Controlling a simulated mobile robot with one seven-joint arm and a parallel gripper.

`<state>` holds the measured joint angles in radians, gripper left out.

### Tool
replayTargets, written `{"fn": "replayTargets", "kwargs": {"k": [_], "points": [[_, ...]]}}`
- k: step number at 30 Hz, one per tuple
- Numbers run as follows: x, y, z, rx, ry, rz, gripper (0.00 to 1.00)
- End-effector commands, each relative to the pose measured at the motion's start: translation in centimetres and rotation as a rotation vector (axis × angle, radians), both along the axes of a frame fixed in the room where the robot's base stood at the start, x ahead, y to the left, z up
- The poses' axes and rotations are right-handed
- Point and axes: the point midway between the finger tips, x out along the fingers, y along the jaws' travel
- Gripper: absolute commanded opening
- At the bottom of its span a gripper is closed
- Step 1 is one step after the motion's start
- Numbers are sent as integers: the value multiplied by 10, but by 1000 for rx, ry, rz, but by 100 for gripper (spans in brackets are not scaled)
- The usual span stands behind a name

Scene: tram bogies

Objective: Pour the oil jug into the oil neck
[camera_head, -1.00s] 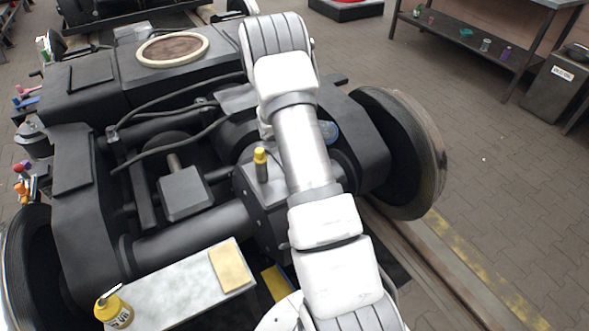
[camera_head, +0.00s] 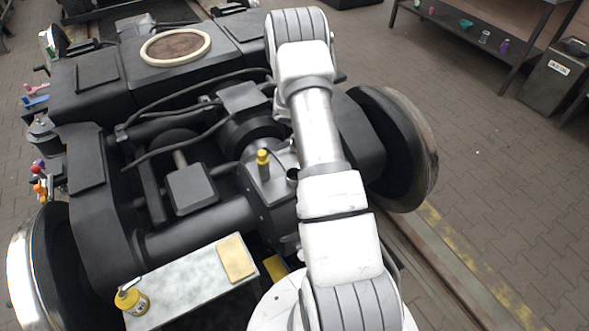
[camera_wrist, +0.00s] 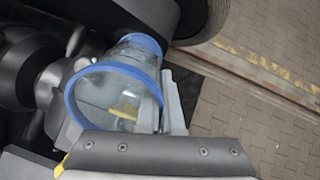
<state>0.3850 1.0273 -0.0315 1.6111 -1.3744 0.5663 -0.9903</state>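In the wrist view a clear oil jug (camera_wrist: 118,92) with a blue rim and a blue far end sits in my gripper (camera_wrist: 128,85). Its wide mouth faces the camera, and a small yellowish patch shows inside. A grey finger lies against its right side; the left side is less clear. The jug and my gripper are hidden behind my arm in the head view. A dark round opening, seemingly the oil neck (camera_head: 292,175), shows on the grey gearbox beside a yellow-capped post (camera_head: 263,163), just left of my arm. No stream of oil is visible.
Black hoses (camera_head: 180,150) cross the bogie. A wheel (camera_head: 400,150) stands right of my arm. The paved floor at right is open before a bench (camera_head: 480,35).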

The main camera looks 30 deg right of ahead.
Motion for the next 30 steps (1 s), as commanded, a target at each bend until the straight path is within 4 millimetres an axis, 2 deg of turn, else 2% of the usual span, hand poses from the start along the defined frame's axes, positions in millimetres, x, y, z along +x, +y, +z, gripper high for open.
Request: {"fn": "replayTargets", "kwargs": {"k": [4, 30], "points": [[0, -2, 7, 39, 2, -3, 0], [2, -23, 4, 296, 33, -5, 0]]}}
